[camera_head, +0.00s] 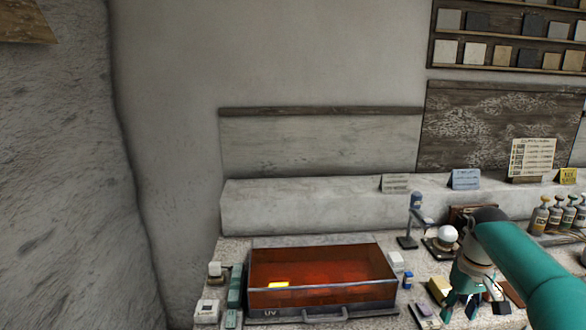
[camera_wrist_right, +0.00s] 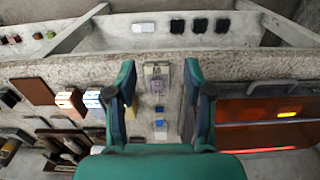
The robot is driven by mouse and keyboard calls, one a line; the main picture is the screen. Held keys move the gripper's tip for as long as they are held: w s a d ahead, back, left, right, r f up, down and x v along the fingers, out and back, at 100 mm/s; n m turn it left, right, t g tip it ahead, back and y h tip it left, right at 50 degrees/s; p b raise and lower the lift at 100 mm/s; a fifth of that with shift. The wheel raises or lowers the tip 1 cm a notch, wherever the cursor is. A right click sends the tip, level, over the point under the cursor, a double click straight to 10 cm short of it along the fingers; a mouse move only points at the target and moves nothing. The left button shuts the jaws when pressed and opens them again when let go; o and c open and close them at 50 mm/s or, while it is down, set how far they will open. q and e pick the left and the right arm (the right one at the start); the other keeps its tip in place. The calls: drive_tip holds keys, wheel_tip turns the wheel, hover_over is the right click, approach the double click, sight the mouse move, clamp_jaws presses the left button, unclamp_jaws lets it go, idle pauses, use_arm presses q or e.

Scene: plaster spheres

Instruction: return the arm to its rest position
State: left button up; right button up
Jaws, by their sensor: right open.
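My right arm, teal with a dark elbow joint, comes in from the right in the head view. Its right gripper (camera_head: 461,306) hangs over the front right of the worktop, fingers pointing down. In the right wrist view the right gripper (camera_wrist_right: 157,88) has its two teal fingers wide apart, with nothing held between them. Small items on the bench show beyond the gap. A white sphere (camera_head: 447,233) sits on a small dark stand behind the gripper, apart from it. My left gripper is not in view.
An orange-lidded UV box (camera_head: 320,309) stands left of the gripper; it also shows in the right wrist view (camera_wrist_right: 240,110). Several bottles (camera_head: 562,212) stand at the right. A small dark-based lamp-like device (camera_head: 408,241) stands behind. A stone ledge (camera_head: 300,205) runs along the back.

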drive_tip(key=s+a+f+n+g+y, duration=0.1)
drive_tip(key=s+a+f, duration=0.3)
drive_tip(key=f, duration=0.4)
drive_tip(key=s+a+f+g, duration=0.2)
drive_tip(key=s+a+f, duration=0.3)
drive_tip(key=f, duration=0.3)
drive_tip(key=s+a+f+n+g+y, duration=0.1)
drive_tip(key=s+a+f, duration=0.3)
drive_tip(key=f, duration=0.3)
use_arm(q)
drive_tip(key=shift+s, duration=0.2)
use_arm(e)
drive_tip(key=s+a+f+m+t+y, duration=0.1)
drive_tip(key=s+a+f+m+t, duration=0.1)
drive_tip(key=s+a+f, duration=0.3)
drive_tip(key=s+a+f+m+t+y, duration=0.1)
drive_tip(key=s+a+f, duration=0.4)
drive_tip(key=s, duration=0.6)
drive_tip(key=shift+a+m+t, duration=0.55)
drive_tip(key=shift+m+t, duration=0.05)
drive_tip(key=shift+m, duration=0.4)
drive_tip(key=shift+s+f, duration=0.1)
